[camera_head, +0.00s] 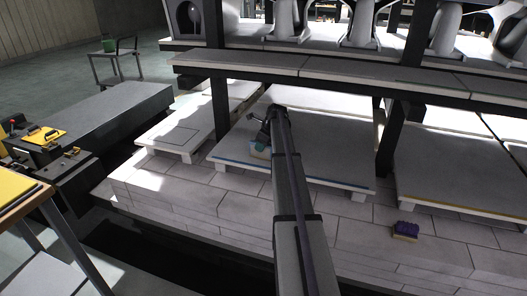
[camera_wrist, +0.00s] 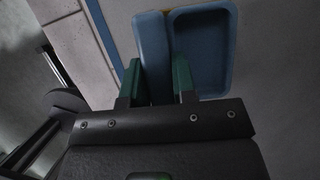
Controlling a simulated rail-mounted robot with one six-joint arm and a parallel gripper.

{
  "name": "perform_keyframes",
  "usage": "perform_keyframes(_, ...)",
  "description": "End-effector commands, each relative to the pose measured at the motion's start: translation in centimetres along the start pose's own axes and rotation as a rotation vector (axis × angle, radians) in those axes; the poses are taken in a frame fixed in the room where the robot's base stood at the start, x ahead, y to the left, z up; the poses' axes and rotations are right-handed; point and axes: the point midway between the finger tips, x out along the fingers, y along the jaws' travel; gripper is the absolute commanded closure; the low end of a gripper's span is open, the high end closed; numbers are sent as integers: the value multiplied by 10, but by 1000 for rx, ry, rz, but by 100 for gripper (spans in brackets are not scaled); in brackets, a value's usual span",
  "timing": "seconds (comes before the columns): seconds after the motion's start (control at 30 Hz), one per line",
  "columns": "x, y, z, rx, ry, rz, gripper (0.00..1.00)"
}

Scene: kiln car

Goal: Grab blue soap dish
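The blue soap dish (camera_wrist: 200,48) is a shallow rounded tray, seen in the wrist view right in front of my gripper. A blue upright part (camera_wrist: 152,50), which looks like its side, stands between the two green fingertips of my gripper (camera_wrist: 157,78). The fingers are apart, and the blue part about fills the gap between them. I cannot tell whether they press on it.
A purple-and-yellow sponge (camera_head: 405,230) lies on the bricks at right. The pale slab (camera_head: 330,175) is mostly bare. A yellow-topped table (camera_head: 15,190) is at left.

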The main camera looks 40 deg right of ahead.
Motion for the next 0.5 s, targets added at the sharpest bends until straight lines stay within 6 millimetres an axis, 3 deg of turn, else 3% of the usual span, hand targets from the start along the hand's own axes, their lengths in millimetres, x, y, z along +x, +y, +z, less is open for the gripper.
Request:
perform_keyframes(0.23,0,0,0,0,0,0,100)
perform_keyframes(0.5,0,0,0,0,0,0,100)
